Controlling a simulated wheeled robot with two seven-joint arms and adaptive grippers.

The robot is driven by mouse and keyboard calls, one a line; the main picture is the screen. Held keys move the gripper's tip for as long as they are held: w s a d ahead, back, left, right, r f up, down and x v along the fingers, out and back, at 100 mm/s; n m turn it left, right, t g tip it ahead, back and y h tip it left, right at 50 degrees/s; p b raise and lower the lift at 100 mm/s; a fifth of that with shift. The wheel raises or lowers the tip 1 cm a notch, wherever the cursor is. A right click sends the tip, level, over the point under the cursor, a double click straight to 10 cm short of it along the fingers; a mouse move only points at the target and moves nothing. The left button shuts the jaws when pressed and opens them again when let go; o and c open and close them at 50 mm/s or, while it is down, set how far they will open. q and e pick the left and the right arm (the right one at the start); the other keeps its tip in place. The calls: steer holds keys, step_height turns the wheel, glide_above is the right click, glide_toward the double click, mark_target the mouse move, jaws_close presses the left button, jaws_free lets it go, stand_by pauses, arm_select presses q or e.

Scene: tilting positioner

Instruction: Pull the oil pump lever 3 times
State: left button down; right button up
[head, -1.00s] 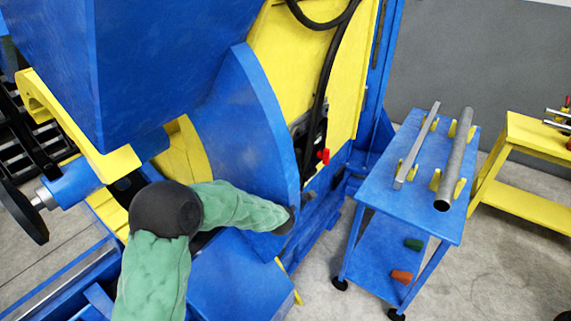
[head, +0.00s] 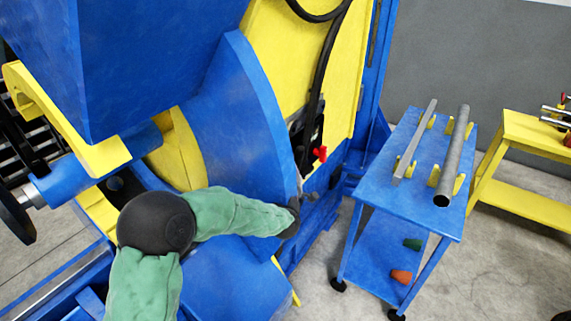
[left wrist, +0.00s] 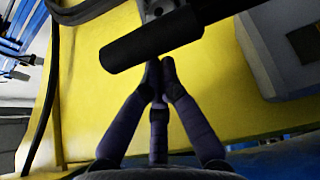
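The black cylindrical handle (left wrist: 150,42), which looks like the pump lever's grip, lies slantwise across the top middle of the left wrist view. A grey metal fitting shows behind it, in front of a yellow panel. My left gripper (left wrist: 160,68) has its dark fingers drawn together at the tips, just below the handle, with nothing visible between them. Whether the tips touch the handle I cannot tell. In the head view my green-sleeved left arm reaches right, and only a small part of the left gripper (head: 309,197) shows past the blue disc's edge. My right gripper is out of view.
The large blue curved plate (head: 235,115) stands close beside my left arm. A red knob (head: 320,153) and black hoses (head: 318,95) are on the yellow machine side. A blue cart (head: 385,190) with metal bars stands right, with some clear floor around it.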

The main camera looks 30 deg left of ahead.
mark_target(300, 162)
arm_select(q)
steer(key=shift+s+d+f+b, duration=0.1)
steer(key=shift+d+f+b, duration=0.2)
steer(key=shift+d+b, duration=0.6)
steer(key=shift+s+d+f+b, duration=0.1)
steer(key=shift+d+f+b, duration=0.15)
steer(key=shift+d+b, duration=0.65)
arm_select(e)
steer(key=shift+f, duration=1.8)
arm_select(q)
steer(key=shift+d, duration=0.25)
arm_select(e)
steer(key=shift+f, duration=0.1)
